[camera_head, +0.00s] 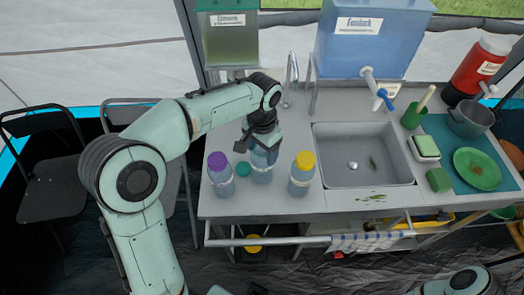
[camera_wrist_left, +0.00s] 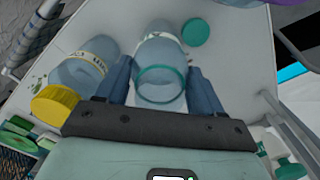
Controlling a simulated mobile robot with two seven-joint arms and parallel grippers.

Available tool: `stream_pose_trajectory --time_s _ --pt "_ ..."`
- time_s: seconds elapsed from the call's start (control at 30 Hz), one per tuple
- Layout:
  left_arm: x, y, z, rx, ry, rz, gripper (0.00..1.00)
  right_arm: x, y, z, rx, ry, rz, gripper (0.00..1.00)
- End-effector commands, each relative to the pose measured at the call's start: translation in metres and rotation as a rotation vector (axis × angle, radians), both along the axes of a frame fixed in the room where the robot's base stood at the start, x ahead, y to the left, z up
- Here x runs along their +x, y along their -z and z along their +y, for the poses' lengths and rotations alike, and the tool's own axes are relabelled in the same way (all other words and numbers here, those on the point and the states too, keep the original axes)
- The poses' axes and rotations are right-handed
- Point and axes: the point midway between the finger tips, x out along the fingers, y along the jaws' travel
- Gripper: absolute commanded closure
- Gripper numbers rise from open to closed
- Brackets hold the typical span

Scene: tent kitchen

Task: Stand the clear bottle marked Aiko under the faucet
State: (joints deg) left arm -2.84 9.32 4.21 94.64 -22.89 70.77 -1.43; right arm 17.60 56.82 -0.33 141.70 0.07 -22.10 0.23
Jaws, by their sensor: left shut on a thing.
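My left gripper (camera_head: 260,138) is shut on an uncapped clear bottle (camera_head: 262,172) at the left of the counter. In the left wrist view this bottle (camera_wrist_left: 160,62) is between the fingers, its teal-rimmed mouth towards the camera; its label is only partly visible and I cannot read a full name. A purple-capped bottle (camera_head: 220,176) stands to its left and a yellow-capped bottle (camera_head: 302,174) to its right. A blue-handled faucet (camera_head: 376,88) sticks out from the blue water tank (camera_head: 372,38), above the back of the sink. My right gripper is not in view.
A loose teal cap (camera_head: 243,169) lies beside the held bottle. The sink (camera_head: 360,182) is to the right, with a thin metal tap (camera_head: 290,75) near its back left. A green cup (camera_head: 413,117), sponge (camera_head: 439,180) and green plate (camera_head: 477,168) are farther right.

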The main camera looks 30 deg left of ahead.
Motion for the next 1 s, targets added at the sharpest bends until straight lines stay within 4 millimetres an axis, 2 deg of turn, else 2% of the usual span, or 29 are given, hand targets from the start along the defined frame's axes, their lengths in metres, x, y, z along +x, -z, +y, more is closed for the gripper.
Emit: stream_pose_trajectory --time_s 0.43,0.47,0.53,0.83,1.0 --pt "0.0 0.008 0.0 0.0 0.0 -0.001 0.79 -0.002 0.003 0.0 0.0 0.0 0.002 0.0" --pt "0.0 0.009 0.0 0.0 0.0 -0.001 0.3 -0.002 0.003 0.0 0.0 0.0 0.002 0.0" --pt "0.0 0.008 0.0 0.0 0.0 -0.001 0.07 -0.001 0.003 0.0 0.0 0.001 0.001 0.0" --pt "0.0 0.007 0.0 0.0 0.0 -0.002 0.07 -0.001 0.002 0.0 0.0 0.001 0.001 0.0" --pt "0.001 -0.01 0.0 -0.001 0.0 -0.005 0.07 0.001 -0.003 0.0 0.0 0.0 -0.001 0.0"
